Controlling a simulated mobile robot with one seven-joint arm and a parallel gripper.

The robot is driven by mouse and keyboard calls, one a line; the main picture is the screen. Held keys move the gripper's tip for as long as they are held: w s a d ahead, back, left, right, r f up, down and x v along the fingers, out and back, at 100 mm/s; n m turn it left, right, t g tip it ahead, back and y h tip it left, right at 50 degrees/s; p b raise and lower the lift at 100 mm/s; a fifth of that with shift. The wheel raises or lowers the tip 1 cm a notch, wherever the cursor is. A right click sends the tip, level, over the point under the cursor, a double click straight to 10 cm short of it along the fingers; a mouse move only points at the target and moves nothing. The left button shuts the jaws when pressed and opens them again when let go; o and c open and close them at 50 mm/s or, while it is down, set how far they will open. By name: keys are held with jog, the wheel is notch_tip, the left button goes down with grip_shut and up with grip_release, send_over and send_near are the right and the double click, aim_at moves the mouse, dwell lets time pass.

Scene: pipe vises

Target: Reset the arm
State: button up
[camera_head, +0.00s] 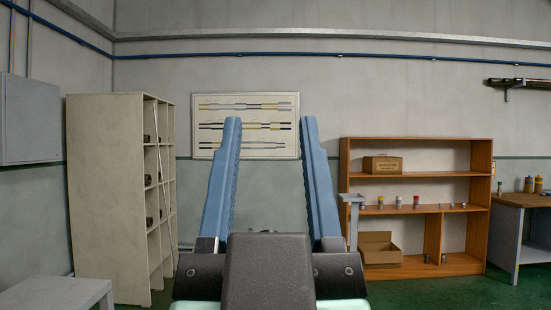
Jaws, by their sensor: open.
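My gripper (270,122) stands in the middle of the view. Its two long blue toothed fingers point up and forward and are spread apart. Nothing is held between them; only the wall and a framed chart show through the gap. The dark body of my gripper fills the bottom centre. No pipe vise can be made out in this view.
A cream shelving unit (105,200) with dark round items stands left. An orange-brown bookcase (480,160) with a closed box (383,165), small cans and an open carton (381,255) stands right. A workbench (505,235) is at far right, a grey table (60,292) at lower left.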

jog(key=shift+s+d+r, duration=0.2)
jog(key=shift+s, duration=0.2)
notch_tip(320, 180, up, 10)
jog(key=p, duration=0.9)
jog(key=shift+f+p, duration=0.15)
jog(key=shift+p, duration=0.2)
jog(key=shift+a, duration=0.1)
